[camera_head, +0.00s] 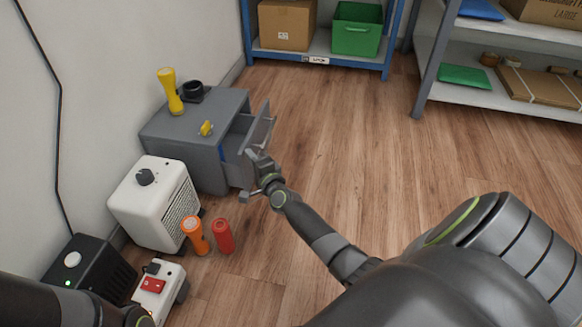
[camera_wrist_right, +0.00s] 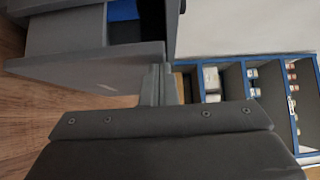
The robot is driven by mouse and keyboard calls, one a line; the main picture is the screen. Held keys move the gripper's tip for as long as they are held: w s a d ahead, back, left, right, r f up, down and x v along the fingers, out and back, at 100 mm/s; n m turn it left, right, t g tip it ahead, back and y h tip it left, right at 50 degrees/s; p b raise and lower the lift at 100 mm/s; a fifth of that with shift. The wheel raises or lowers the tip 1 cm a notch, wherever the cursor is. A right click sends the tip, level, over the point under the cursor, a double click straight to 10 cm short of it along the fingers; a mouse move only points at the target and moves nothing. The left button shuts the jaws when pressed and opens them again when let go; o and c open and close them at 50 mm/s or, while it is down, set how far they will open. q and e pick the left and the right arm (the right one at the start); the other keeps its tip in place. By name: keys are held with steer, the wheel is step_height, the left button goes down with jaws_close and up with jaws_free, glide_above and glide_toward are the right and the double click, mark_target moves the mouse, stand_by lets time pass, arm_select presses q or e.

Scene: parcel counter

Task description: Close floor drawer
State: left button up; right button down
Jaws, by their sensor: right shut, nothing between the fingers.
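The grey floor cabinet (camera_head: 188,128) stands against the wall at left. Its drawer (camera_head: 262,128) is pulled out to the right, with a gap between drawer front and cabinet. In the right wrist view the drawer front (camera_wrist_right: 85,74) fills the upper left, with something blue (camera_wrist_right: 122,10) behind it. My right gripper (camera_head: 254,158) is shut and empty at the near end of the drawer front. Its fingers (camera_wrist_right: 158,86) show close by the drawer front's edge; I cannot tell whether they touch. My left arm shows at bottom left, its gripper out of view.
A yellow flashlight (camera_head: 170,90) and dark cup (camera_head: 193,91) stand on the cabinet. A white heater (camera_head: 153,203), orange flashlight (camera_head: 195,235) and red cylinder (camera_head: 222,236) stand nearer me. Shelves with boxes (camera_head: 286,24) are behind. The wooden floor to the right is clear.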

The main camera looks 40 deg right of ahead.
steer(key=w+a, duration=0.4)
steer(key=w, duration=0.1)
steer(key=shift+a+r, duration=0.15)
stand_by(0.5)
